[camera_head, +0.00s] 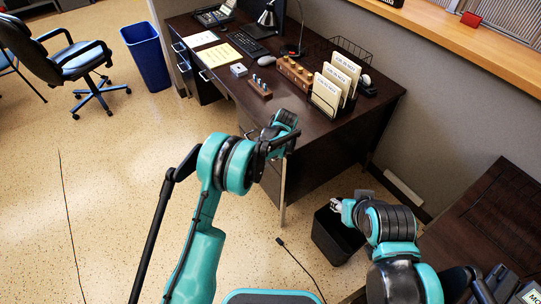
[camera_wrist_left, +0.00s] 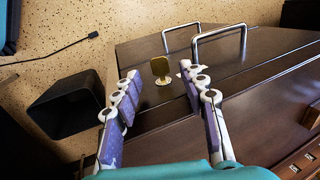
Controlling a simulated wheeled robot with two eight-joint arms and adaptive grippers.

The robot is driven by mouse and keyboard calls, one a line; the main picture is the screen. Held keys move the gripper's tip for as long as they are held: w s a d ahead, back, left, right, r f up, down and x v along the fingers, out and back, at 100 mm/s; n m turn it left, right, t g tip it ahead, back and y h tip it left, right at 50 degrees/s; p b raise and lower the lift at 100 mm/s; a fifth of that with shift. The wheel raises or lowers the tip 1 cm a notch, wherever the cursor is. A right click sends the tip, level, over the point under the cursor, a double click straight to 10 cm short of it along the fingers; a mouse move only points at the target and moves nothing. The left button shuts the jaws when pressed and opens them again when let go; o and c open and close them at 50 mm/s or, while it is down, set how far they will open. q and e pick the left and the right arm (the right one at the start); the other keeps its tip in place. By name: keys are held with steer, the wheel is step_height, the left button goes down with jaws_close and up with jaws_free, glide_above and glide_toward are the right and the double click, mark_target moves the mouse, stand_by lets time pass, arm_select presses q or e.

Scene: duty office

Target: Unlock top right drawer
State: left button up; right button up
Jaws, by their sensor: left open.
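The dark wooden desk (camera_head: 225,80) stands at the top middle of the head view. My left gripper (camera_head: 279,140) is at its right-hand drawer front, mostly hidden by my own wrist. In the left wrist view my left gripper (camera_wrist_left: 158,88) is open, with two purple-padded fingers apart. A gold key (camera_wrist_left: 161,68) stands out from a lock on the dark drawer front, between and just beyond the fingertips; no contact with them is visible. Metal drawer handles (camera_wrist_left: 222,46) show beyond it. My right gripper (camera_head: 337,205) hangs at the lower right, above a black bin; its finger opening is unclear.
A black bin (camera_head: 335,240) stands on the floor right of the desk's front; it also shows in the left wrist view (camera_wrist_left: 62,103). A file rack (camera_head: 333,88), a keyboard (camera_head: 247,43) and small wooden holders (camera_head: 258,90) are on the desktop.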

arm_select(q)
steer(key=shift+x, duration=1.1)
jaws_close()
steer(key=shift+w+a+r+g+h, duration=0.2)
steer(key=shift+w+a+g+h, duration=0.1)
steer(key=shift+g+h, duration=0.3)
steer(key=shift+w+g+h+p, duration=0.1)
steer(key=shift+g+h+p, duration=0.2)
steer(key=shift+g+h, duration=0.5)
jaws_free()
